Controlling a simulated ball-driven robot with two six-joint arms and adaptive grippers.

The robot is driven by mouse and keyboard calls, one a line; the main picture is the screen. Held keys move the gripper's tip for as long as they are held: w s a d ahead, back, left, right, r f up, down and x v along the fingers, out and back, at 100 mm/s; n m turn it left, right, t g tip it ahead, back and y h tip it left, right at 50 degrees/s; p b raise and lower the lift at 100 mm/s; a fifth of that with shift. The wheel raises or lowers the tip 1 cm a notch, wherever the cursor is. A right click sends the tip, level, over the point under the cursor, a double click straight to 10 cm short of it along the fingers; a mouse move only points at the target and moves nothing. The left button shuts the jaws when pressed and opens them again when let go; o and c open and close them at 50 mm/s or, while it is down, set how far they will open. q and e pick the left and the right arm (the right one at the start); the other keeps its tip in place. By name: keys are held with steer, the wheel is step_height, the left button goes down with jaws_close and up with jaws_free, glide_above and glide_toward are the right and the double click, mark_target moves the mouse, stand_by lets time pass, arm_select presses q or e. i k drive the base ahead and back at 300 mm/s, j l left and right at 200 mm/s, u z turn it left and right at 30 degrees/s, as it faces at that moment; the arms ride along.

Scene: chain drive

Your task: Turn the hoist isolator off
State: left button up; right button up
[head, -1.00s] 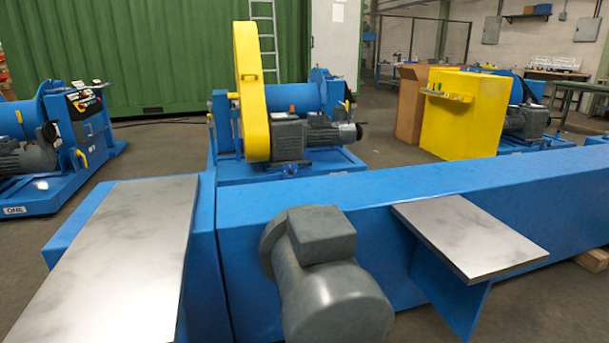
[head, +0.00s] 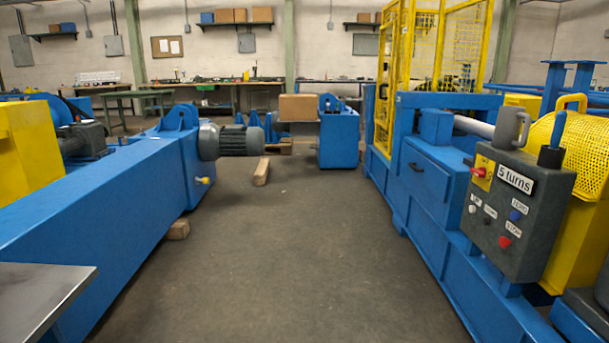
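A dark grey control box (head: 520,232) stands at the right in the head view, on a blue machine frame. It carries a white label (head: 515,180) reading "5 turns". At its upper left is a red switch on a yellow plate (head: 482,172), which looks like an isolator. I cannot tell its position or whether it belongs to the hoist. Below it are small pale and dark buttons, a blue button (head: 515,215) and a red button (head: 505,242). Neither of my grippers is in view.
Clear floor (head: 290,230) runs up the middle. A long blue beam (head: 110,205) with a grey motor (head: 240,140) lines the left, with a metal plate (head: 40,295) near. A wood block (head: 262,171) lies on the floor. A yellow mesh cage (head: 440,50) stands at the right.

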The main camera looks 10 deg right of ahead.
mark_target(481, 173)
steer(key=i+l+z, duration=0.1)
steer(key=z, duration=1.05)
steer(key=i+j+z, duration=0.1)
steer(key=i+j, duration=0.3)
steer(key=i+j+z, duration=0.15)
steer(key=i+j, duration=0.2)
steer(key=i+j+z, duration=0.1)
steer(key=i+j, duration=0.25)
steer(key=j, duration=0.2)
steer(key=i+j+z, duration=0.1)
steer(key=i+j, duration=0.2)
steer(key=j, duration=0.2)
